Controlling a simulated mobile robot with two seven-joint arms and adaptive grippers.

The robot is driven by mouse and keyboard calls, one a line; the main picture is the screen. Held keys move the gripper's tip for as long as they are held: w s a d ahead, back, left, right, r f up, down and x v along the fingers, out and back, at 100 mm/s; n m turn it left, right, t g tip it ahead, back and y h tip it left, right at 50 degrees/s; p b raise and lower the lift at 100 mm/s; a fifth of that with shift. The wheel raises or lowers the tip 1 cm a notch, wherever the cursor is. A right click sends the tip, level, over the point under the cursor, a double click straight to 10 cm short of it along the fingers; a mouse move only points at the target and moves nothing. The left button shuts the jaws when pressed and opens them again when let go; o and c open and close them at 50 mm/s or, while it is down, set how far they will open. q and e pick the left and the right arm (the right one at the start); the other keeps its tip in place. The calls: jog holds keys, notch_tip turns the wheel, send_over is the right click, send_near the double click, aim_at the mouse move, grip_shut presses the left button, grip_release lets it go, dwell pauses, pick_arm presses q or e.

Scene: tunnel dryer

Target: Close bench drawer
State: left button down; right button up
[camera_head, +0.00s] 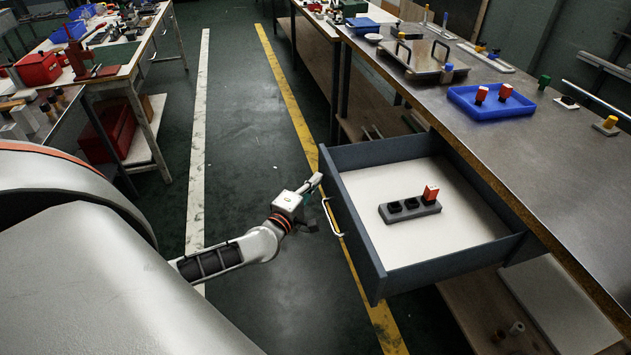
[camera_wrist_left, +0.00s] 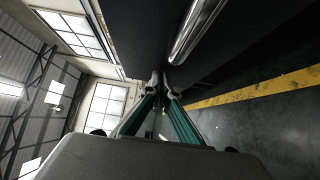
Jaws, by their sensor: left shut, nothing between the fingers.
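The bench drawer (camera_head: 460,237) stands pulled far out of the metal-topped bench (camera_head: 520,110), with dark walls and a pale floor. Its front panel (camera_head: 348,222) carries a light bar handle (camera_head: 333,217), which also shows as a shiny bar in the left wrist view (camera_wrist_left: 198,28). My left gripper (camera_head: 317,183) is shut and empty, with its fingertips at the drawer front beside the handle. In the left wrist view the fingertips (camera_wrist_left: 162,82) are close to the dark panel; I cannot tell whether they touch. My right gripper is not in view.
Inside the drawer lies a grey holder (camera_head: 398,211) with a red block (camera_head: 430,194) at one end. A blue tray (camera_head: 490,104) with red-topped pieces sits on the bench. A floor aisle with a yellow line (camera_head: 290,85) runs left of the bench. Another workbench (camera_head: 105,65) stands at the far left.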

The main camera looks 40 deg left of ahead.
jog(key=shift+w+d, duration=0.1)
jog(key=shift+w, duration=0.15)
pick_arm(q)
jog(key=shift+d, duration=0.1)
